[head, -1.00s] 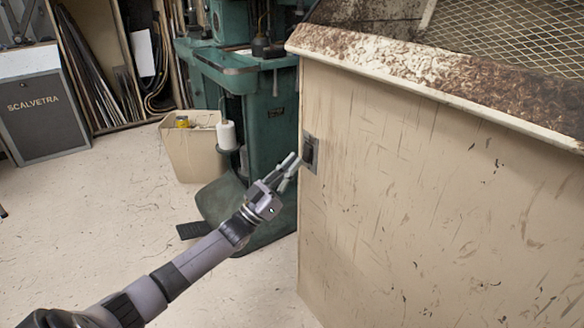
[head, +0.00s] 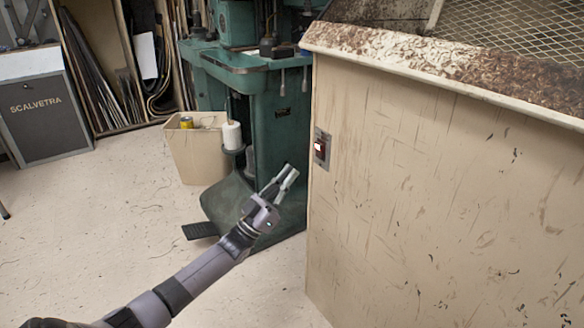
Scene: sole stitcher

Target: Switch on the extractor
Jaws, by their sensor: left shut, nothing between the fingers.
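The switch (head: 320,148) is a small dark red rocker with a bright, lit patch, set in a grey metal plate on the left part of the cream cabinet (head: 430,190). My left gripper (head: 287,176) is shut and empty. It is to the left of the switch and a little below it in the head view, apart from it, with the green machine's base behind it. My right gripper is not in view.
The green stitching machine (head: 282,110) stands behind my left gripper, with a foot pedal (head: 200,230) on the floor. A cream bin (head: 198,150) and a grey Scalvetra cabinet (head: 42,105) stand further left. Open floor lies at the left.

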